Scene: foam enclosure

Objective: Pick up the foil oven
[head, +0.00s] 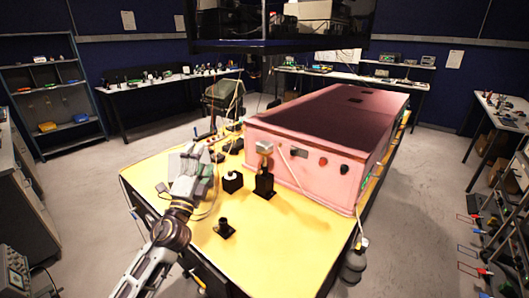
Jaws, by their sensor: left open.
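My left gripper (190,168) is over the left part of the yellow table top, its arm coming in from the bottom left. Its jaws are open. Grey blocky shapes overlap around the fingers, and I cannot tell whether one of them is a separate thing. A small silvery-tan block (264,147) sits on a black upright mount to the right of the gripper, apart from it. It may be the foil oven, but the picture is too small to be sure. My right gripper is not in view.
A short black post holder (224,229) stands nearer the front. The large pink foam enclosure (310,158) fills the table's right side. Cables and small parts lie behind the gripper. The yellow table's front (285,250) is mostly clear.

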